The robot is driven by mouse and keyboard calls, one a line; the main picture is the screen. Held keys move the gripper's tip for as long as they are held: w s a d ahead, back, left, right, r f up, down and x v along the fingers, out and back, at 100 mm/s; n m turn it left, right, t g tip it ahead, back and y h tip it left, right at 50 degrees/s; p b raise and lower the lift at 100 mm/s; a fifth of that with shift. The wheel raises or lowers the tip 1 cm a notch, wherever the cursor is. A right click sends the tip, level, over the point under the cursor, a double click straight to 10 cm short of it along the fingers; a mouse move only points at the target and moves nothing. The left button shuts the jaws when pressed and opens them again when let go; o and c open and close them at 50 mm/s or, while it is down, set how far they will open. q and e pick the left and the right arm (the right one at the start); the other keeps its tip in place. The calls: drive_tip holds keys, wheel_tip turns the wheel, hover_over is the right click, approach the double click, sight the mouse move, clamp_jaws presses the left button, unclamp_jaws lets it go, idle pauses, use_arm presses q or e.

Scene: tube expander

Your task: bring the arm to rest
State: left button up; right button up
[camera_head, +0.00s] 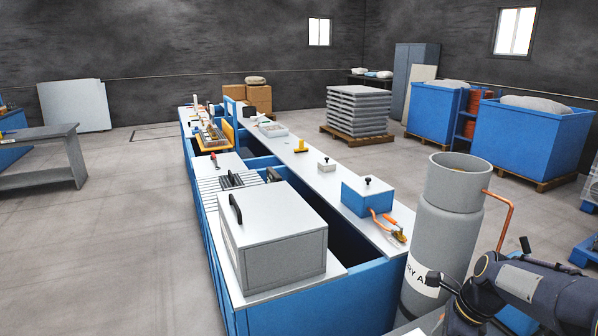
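One of my arms, dark with a pale band, comes in at the lower right corner, in front of the grey cylinder (443,235). I can make out no gripper fingers on the part of it that shows. My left arm and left gripper are out of view. A blue and white tube expander bench runs from the front middle to the back. A large grey box with a black handle (272,240) sits on its near end.
The cylinder stands close beside the bench's right side, with a copper pipe (509,218) on it. Blue bins (530,140) and a pallet of stacked grey slabs (358,110) stand at the back right. A grey table (42,150) is at left. The left floor is largely clear.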

drive_tip(key=s+a+r+n+t, duration=0.2)
drive_tip(key=s+a+n, duration=0.2)
drive_tip(key=s+n, duration=0.6)
drive_tip(key=s+a+r+n+t, duration=0.2)
drive_tip(key=s+a+n, duration=0.3)
drive_tip(key=s+n, duration=0.6)
drive_tip(key=shift+r+n, duration=0.5)
drive_tip(key=shift+n, duration=0.2)
